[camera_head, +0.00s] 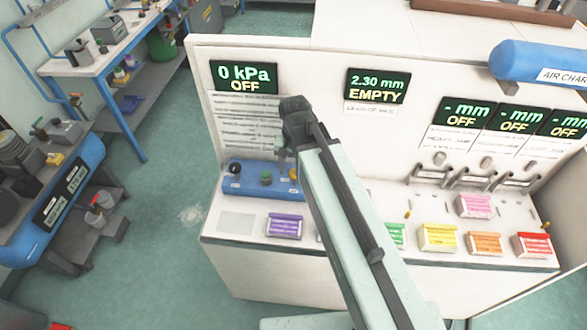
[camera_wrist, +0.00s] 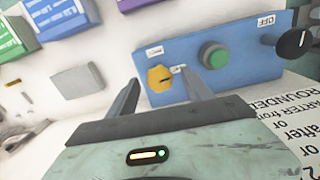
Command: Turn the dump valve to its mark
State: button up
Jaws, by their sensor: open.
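The dump valve seems to be the yellow hexagonal knob (camera_wrist: 160,79) with a dark slot, on the face of a blue panel (camera_wrist: 245,60) in the wrist view. Small white labels sit beside it, too small to read, and I cannot make out its mark. In the head view the knob (camera_head: 293,174) shows at the right end of the blue panel (camera_head: 250,185), partly hidden by my arm. My gripper (camera_wrist: 160,90) is open and empty. Its two fingers appear on either side of the knob; I cannot tell whether they touch it.
A green button (camera_wrist: 213,55) and a black knob (camera_wrist: 292,43) by an OFF label share the panel. A screen (camera_head: 244,76) above reads 0 kPa OFF. A purple block (camera_head: 285,226) and other coloured blocks lie on the white bench. A grey block (camera_wrist: 78,87) is near the left finger.

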aim_at(294, 172)
notch_tip(294, 172, up, 8)
jog(key=p, duration=0.8)
jog(key=shift+f, duration=0.1)
jog(key=shift+f, duration=0.1)
